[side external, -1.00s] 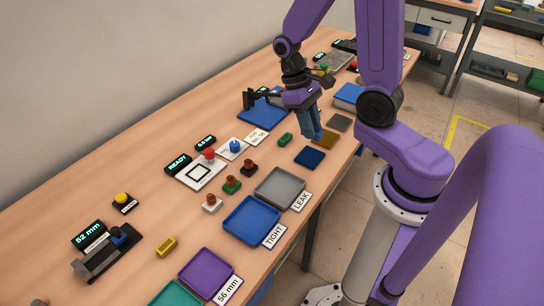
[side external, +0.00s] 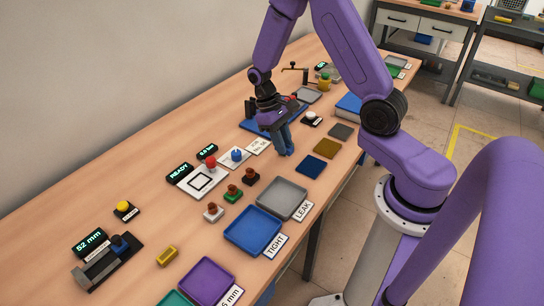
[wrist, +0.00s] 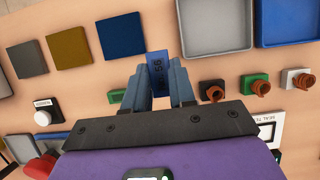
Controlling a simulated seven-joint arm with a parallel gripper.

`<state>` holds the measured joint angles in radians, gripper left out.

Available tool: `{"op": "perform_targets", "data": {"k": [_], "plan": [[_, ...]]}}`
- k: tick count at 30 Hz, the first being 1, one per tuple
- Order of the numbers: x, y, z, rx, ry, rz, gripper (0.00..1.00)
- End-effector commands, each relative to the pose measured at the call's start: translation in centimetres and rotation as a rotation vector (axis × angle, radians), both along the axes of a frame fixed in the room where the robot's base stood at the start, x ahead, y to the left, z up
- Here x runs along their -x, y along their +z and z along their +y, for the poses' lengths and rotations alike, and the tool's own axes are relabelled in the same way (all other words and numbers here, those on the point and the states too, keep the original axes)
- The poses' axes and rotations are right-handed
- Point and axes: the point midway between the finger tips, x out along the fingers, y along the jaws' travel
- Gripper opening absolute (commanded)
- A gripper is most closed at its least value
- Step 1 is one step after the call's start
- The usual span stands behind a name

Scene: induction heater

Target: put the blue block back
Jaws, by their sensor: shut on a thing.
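My gripper (wrist: 163,80) is shut on the blue block (wrist: 157,66), which has "56" written on it and shows between the fingertips in the wrist view. In the side external view my gripper (side external: 284,150) points down over the table, left of the dark blue square pad (side external: 311,165). The block is mostly hidden by the fingers there. I cannot tell whether it touches the table. The dark blue pad also shows in the wrist view (wrist: 121,35), empty, just left of the block.
Olive (side external: 327,148) and dark grey (side external: 341,131) pads lie beyond the dark blue one. A grey tray (side external: 281,213) labelled LEAK and a blue tray (side external: 253,245) labelled TIGHT are nearer. Small stamps (side external: 233,193) stand close by. A green block (wrist: 117,96) is partly hidden by my gripper.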

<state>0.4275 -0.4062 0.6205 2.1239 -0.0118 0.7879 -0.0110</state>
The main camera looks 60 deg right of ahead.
Motion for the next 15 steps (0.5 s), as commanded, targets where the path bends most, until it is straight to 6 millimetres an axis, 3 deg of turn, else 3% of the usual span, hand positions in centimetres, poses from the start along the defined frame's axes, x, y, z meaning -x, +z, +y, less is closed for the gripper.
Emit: {"op": "perform_targets", "data": {"k": [6, 15], "plan": [[-2.3, -3.1, -0.4, 0.000, 0.000, 0.005, 0.00], [-3.9, -4.9, -0.7, 0.000, 0.000, 0.002, 0.00]]}}
